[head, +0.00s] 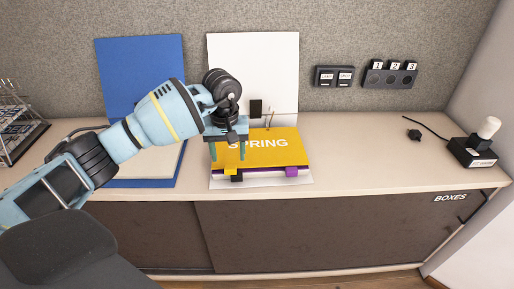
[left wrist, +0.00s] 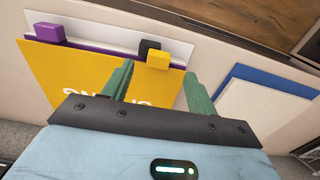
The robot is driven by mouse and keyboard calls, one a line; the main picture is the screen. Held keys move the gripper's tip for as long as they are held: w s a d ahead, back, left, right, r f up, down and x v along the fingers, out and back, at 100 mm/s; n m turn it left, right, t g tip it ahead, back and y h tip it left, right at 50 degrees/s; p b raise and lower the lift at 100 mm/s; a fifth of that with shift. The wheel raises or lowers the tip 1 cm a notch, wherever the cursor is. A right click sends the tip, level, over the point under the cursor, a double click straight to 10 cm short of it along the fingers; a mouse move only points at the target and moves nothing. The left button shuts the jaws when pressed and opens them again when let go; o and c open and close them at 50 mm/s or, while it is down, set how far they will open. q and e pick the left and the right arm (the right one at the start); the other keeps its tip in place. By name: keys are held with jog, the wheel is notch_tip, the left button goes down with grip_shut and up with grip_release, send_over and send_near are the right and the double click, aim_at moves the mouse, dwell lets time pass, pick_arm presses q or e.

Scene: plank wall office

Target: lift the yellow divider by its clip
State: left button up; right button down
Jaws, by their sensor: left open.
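The yellow divider (head: 278,147), printed SPRING, lies flat on top of an open white binder (head: 254,68) on the counter. Its yellow clip (head: 229,171) sticks out at the front left edge; it also shows in the left wrist view (left wrist: 158,60). My left gripper (head: 228,155) is open above that edge, its green fingers either side of the clip in the picture. In the left wrist view the gripper (left wrist: 159,69) holds nothing, and I cannot tell whether its fingers touch the divider. My right gripper is out of view.
A black clip (head: 236,178) sits close by the yellow one, and a purple clip (head: 291,172) is to the right. A blue binder (head: 138,62) stands open at left. A wire rack (head: 18,130) is far left. The counter to the right is mostly clear.

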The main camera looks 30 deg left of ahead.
aim_at(230, 168)
pick_arm(q)
jog(key=shift+w+a+f, duration=0.1)
jog(key=shift+f, duration=1.2)
jog(key=shift+w+f, duration=0.1)
jog(key=shift+f, duration=1.15)
jog(key=shift+c, duration=0.5)
grip_shut()
